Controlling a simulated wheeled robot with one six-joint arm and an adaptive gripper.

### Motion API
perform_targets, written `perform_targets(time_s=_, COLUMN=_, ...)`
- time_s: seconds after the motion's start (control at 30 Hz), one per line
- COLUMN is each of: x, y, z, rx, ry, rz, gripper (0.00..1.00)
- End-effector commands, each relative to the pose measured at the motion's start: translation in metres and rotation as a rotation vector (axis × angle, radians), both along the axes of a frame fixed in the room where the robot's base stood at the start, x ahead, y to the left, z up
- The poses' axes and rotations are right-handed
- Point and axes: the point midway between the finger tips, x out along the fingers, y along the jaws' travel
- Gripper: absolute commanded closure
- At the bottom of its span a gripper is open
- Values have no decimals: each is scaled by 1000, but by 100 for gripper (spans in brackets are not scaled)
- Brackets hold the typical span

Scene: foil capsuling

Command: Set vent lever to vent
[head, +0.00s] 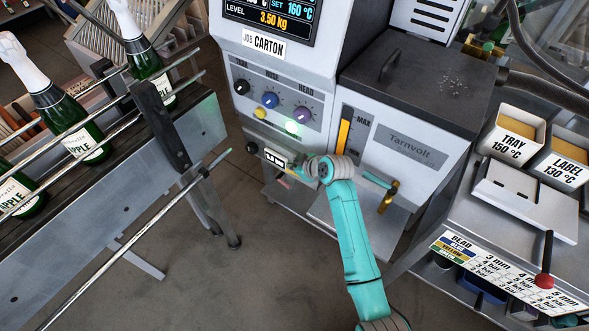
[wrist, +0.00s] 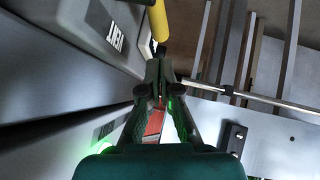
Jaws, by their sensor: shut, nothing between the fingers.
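A white VENT label (head: 275,158) is on the lower front of the grey machine. It shows upside down in the wrist view (wrist: 117,37). A yellow rod-like part (wrist: 158,20), which looks like the vent lever, stands beside the label at the top of the wrist view. My gripper (wrist: 158,65) is shut and empty, its tips close to the yellow part's lower end; I cannot tell whether they touch. In the head view my wrist hides most of my gripper and the area right of the label, and I cannot make out the lever there.
A brass tap (head: 388,197) is at the right. A bottle conveyor (head: 130,140) with rails runs at the left. The floor between is clear.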

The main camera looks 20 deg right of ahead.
Motion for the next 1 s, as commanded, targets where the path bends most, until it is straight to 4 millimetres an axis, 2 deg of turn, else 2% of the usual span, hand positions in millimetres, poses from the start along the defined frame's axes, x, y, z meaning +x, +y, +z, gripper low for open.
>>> perform_targets(time_s=0.1, x=2, y=-3, z=-15, rx=1, ry=2, rz=-1, gripper=100)
perform_targets(time_s=0.3, x=4, y=-6, z=-26, rx=1, ry=0, rz=-1, gripper=100)
perform_targets(time_s=0.73, x=5, y=-6, z=-27, rx=-2, ry=2, rz=-1, gripper=100)
perform_targets(time_s=1.0, x=19, y=-5, z=-29, rx=-41, ry=55, rz=-1, gripper=100)
